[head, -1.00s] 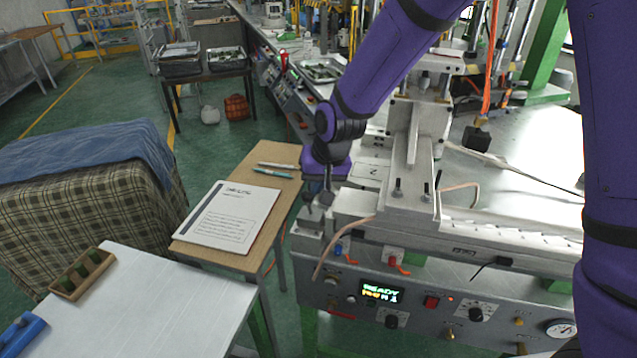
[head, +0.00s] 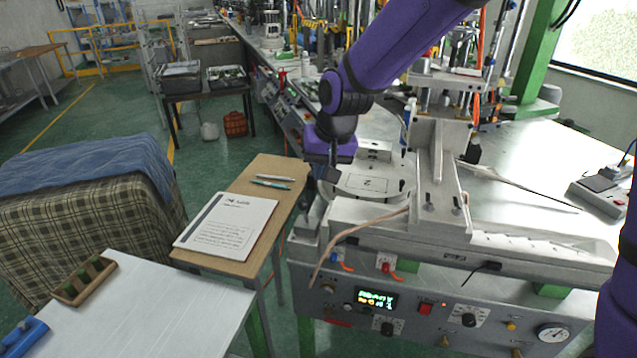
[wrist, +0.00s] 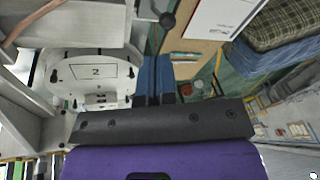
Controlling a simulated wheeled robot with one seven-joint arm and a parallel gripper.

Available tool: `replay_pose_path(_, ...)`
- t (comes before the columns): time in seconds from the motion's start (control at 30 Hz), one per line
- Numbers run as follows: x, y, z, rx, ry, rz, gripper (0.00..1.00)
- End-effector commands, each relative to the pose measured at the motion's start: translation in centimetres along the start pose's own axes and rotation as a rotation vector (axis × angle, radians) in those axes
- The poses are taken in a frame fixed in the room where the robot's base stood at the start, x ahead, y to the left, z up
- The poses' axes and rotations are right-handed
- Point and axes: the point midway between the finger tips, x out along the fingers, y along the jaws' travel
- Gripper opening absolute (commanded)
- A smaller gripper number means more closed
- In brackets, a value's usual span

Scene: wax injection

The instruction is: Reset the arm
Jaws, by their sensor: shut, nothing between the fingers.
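My gripper (head: 331,174) hangs at the end of my purple arm in the head view. The round plate also shows there (wrist: 90,72), left of the fingers. In the head view the fingertips are small and dark, and I cannot tell their exact height above the machine.
A small wooden table (head: 264,216) with a printed sheet (head: 228,222) and two pens (head: 272,184) stands left of the machine. A white table (head: 150,310) holds a wooden tray (head: 84,280) at the front left. A plaid-covered seat (head: 85,208) is behind it. A cable (head: 345,236) runs over the machine's front.

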Motion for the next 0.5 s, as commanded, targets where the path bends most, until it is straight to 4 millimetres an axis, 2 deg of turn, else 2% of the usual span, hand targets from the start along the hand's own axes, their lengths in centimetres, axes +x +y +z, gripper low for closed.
replay_pose_path(0.5,-1.05,0.3,-0.08,0.001,0.005,0.002,0.0)
